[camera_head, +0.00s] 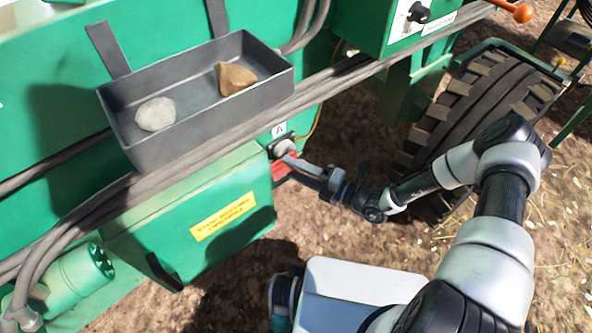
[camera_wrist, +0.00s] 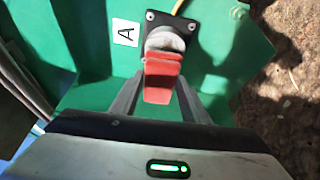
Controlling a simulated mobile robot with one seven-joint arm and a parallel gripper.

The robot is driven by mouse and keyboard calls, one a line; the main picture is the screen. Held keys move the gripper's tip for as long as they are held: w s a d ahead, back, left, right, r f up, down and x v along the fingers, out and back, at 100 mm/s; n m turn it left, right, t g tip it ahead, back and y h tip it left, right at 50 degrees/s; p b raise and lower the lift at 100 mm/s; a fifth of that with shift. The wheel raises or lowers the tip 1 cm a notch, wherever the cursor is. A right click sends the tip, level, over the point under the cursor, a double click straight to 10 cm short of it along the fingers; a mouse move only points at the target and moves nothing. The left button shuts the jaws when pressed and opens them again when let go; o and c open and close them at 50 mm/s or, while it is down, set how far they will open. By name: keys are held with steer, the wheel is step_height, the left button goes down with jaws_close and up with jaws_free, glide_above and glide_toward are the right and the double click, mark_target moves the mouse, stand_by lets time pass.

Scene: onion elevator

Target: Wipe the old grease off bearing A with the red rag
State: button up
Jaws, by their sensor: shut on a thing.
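Bearing A (camera_wrist: 165,40) is a grey round part on a dark bolted plate on the green machine, next to a white label with the letter A (camera_wrist: 126,32). In the head view the bearing (camera_head: 283,147) shows on the machine's side. The red rag (camera_wrist: 162,78) is between the fingers of my gripper (camera_wrist: 157,98), which is shut on it. The rag's upper edge meets or overlaps the lower part of the bearing; whether it presses on it I cannot tell. In the head view the rag (camera_head: 281,168) is partly hidden by my gripper (camera_head: 292,163). Grease cannot be made out.
A dark tray (camera_head: 190,125) with a pale stone (camera_head: 155,114) and a brown lump (camera_head: 235,78) hangs above left. Cables (camera_head: 330,80) run across the machine. A large tyre (camera_head: 470,115) stands to the right. Bare soil (camera_head: 335,150) lies below.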

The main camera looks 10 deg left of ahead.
steer(key=shift+w+a+b, duration=0.3)
steer(key=shift+w+a, duration=0.4)
steer(key=shift+a, duration=0.1)
stand_by(0.8)
steer(key=shift+w+d+b, duration=1.35)
steer(key=shift+w+d, duration=0.9)
steer(key=shift+w, duration=0.4)
steer(key=shift+s+a+r+p, duration=0.2)
steer(key=shift+s+a+p, duration=0.85)
steer(key=shift+s+a, duration=0.8)
steer(key=shift+s+a+f+p, duration=0.1)
steer(key=shift+s+a+p, duration=0.35)
steer(key=shift+s, duration=0.4)
steer(key=shift+s+d+f+p, duration=0.1)
steer(key=shift+s+d+p, duration=0.25)
steer(key=shift+s+d, duration=0.75)
steer(key=shift+s+d+p, duration=0.3)
steer(key=shift+s+d, duration=0.5)
steer(key=shift+d, duration=0.45)
